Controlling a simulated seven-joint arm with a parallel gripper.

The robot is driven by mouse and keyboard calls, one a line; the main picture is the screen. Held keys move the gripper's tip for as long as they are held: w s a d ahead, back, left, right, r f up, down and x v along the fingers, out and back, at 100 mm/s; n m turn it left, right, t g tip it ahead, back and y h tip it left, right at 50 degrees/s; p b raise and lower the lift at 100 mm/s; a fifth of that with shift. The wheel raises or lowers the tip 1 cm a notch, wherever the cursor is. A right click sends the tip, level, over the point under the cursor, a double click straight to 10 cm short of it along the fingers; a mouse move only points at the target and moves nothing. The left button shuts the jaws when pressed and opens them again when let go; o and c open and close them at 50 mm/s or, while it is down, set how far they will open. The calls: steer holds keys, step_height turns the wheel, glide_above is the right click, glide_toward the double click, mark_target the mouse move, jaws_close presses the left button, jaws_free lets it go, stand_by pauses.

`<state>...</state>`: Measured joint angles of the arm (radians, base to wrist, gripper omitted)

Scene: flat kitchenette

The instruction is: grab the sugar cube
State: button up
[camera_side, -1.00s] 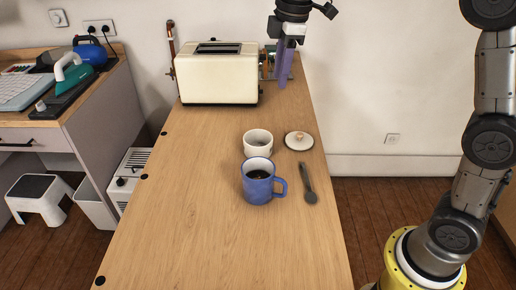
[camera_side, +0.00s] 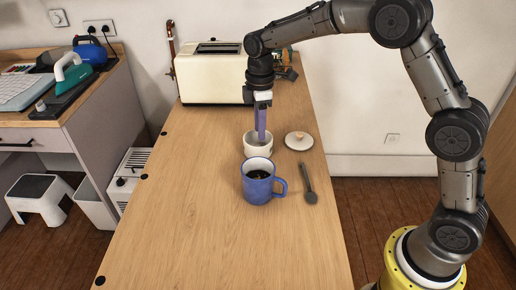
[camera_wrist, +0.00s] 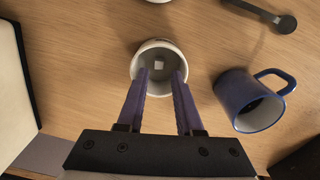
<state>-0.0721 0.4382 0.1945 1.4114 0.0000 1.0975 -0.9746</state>
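A small white sugar cube (camera_wrist: 159,65) lies at the bottom of the white bowl in the wrist view. The bowl (camera_wrist: 143,50) is open at the top; it also shows behind the mug in the side view (camera_side: 257,151). My gripper (camera_wrist: 158,76) has two purple fingers, spread apart with nothing between them. In the side view my gripper (camera_side: 262,138) points down with its tips over or just inside the bowl; I cannot tell how deep. The cube is hidden by the bowl wall in the side view.
A blue mug (camera_side: 258,190) with dark liquid stands in front of the bowl. A round white lid (camera_side: 299,140) lies to the right, and a dark spoon (camera_side: 308,184) below it. A cream toaster (camera_side: 213,84) stands behind. The front and left of the wooden counter (camera_side: 200,220) are clear.

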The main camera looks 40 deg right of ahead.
steer(key=shift+w+a+f, duration=0.1)
steer(key=shift+f, duration=1.25)
steer(key=shift+w+a+f, duration=0.1)
steer(key=shift+f, duration=1.25)
jaws_close()
